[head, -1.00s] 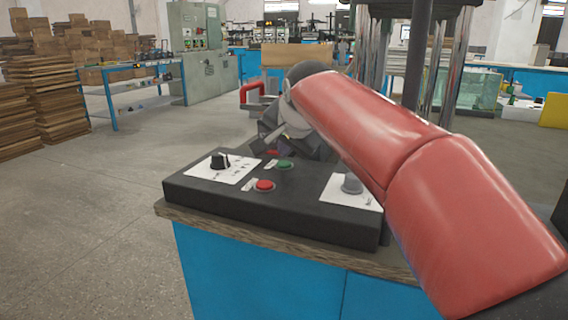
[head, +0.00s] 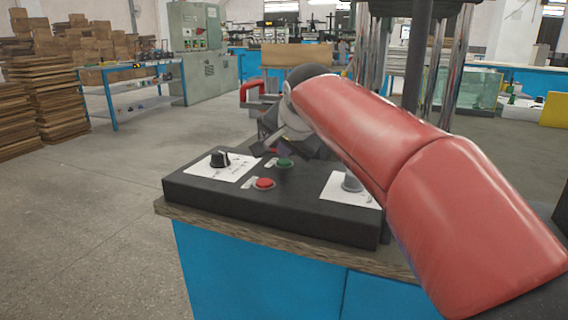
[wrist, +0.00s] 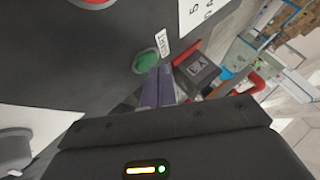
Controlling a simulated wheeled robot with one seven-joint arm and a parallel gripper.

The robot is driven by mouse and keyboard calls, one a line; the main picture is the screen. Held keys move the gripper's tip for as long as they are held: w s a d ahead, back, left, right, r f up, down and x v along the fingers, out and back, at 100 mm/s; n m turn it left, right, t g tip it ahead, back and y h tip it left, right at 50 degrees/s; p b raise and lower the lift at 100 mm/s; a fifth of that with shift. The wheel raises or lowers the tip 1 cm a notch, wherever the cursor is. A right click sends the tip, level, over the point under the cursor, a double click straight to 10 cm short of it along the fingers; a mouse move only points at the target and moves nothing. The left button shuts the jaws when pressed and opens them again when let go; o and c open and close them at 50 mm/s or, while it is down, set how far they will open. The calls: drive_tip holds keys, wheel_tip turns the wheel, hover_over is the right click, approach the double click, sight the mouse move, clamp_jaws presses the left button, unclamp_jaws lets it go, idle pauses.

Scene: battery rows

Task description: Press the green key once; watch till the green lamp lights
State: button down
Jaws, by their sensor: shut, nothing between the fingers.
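The green key (head: 285,163) is a round button on the sloped top of a black control box (head: 280,222). In the wrist view the green key (wrist: 146,61) has a white label beside it that seems to read START. My gripper (head: 264,149) is just above and behind the keys in the head view. Its fingers (wrist: 155,76) are shut and empty, and their tips appear right by the edge of the green key. I cannot tell whether they touch it. I cannot make out a green lamp on the box; my gripper and arm hide part of its back.
A red button (head: 263,184) lies in front of the green key. A black knob (head: 220,159) is on the left and a grey knob (head: 351,183) on the right, each on a white plate. The box stands on a blue cabinet (head: 255,280). The floor to the left is open.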

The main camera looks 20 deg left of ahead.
sight(285, 163)
drive_tip(key=shift+f+b, duration=0.3)
drive_tip(key=shift+f, duration=0.15)
idle(0.6)
drive_tip(key=shift+r, duration=0.1)
drive_tip(key=shift+r+p, duration=0.8)
drive_tip(key=shift+p, duration=0.1)
wheel_tip(285, 163, up, 5)
drive_tip(key=p, duration=0.4)
drive_tip(key=shift+p, duration=0.4)
